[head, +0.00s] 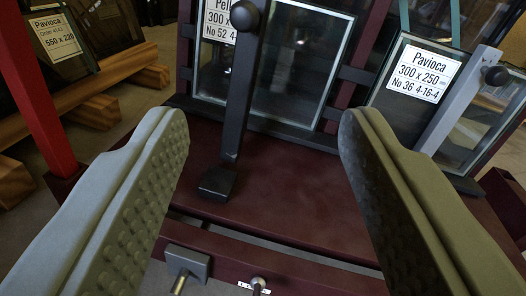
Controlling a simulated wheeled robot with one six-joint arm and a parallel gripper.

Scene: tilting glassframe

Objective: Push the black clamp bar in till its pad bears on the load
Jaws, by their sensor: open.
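The black clamp bar (241,95) stands near the middle of the head view, with a round knob (245,15) at its top. At its lower end is a dark block (217,183) over the maroon ledge. Behind the bar stands a framed glass pane (312,65) with a white label, partly covered by the bar. Whether any pad on the bar touches the pane cannot be told from this angle. My gripper (262,135) is open and empty. Its two ribbed fingers stand wide apart on either side of the bar, and neither is seen touching it.
A grey bar (462,100) with a dark knob stands before another labelled pane (410,75) at right. The maroon ledge (290,185) lies below the panes. A red post (40,90) and wooden beams (100,110) are at left. Metal fittings (188,262) show at the bottom.

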